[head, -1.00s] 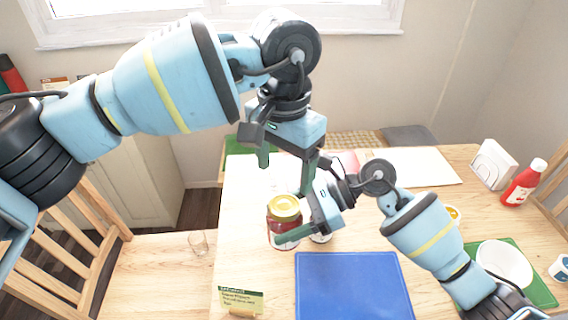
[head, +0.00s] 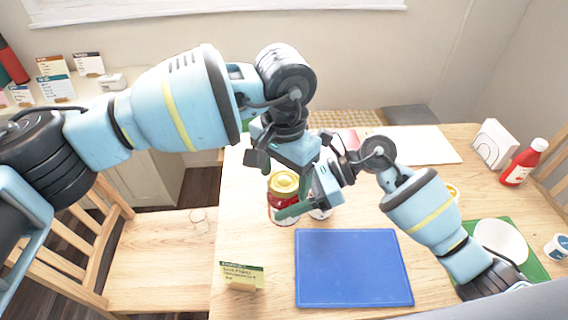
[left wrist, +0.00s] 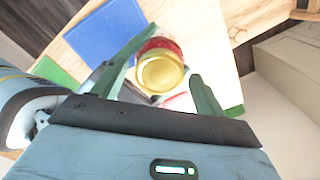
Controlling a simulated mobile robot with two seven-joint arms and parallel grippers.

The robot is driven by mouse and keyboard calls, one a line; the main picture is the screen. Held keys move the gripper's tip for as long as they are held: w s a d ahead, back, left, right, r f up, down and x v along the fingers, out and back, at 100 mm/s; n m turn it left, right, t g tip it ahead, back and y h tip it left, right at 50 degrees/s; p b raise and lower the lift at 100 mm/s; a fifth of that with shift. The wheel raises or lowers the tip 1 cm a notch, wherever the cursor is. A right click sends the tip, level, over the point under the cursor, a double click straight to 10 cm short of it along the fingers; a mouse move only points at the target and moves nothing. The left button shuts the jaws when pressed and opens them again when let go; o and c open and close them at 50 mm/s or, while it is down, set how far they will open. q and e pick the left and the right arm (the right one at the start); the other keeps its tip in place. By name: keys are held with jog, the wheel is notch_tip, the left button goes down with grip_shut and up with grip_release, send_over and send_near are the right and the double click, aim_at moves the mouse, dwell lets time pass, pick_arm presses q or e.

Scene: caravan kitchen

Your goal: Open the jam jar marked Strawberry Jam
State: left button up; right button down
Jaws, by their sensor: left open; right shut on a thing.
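A red jam jar with a yellow-gold lid (head: 284,184) stands upright on the table; its label cannot be read. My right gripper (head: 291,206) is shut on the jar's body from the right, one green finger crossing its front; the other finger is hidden. My left gripper (head: 284,172) is open, pointing down just above the lid. In the left wrist view the lid (left wrist: 160,73) lies between the open fingers of my left gripper (left wrist: 174,56), nearer the left finger. Whether a finger touches it cannot be told.
A blue board (head: 353,268) lies in front of the jar. A small card (head: 242,276) stands at front left. A white-and-red item (head: 320,213) is partly hidden behind my right gripper.

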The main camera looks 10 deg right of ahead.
pick_arm(q)
jog(key=shift+c, duration=0.3)
jog(key=c, duration=0.9)
jog(key=n, duration=0.6)
jog(key=shift+n, duration=0.4)
jog(key=shift+c, duration=0.2)
jog(key=o, duration=1.1)
jog(key=shift+d, duration=0.1)
jog(key=shift+c, duration=0.2)
jog(key=shift+s+d, duration=0.1)
jog(key=shift+d, duration=0.05)
jog(key=shift+r, duration=0.1)
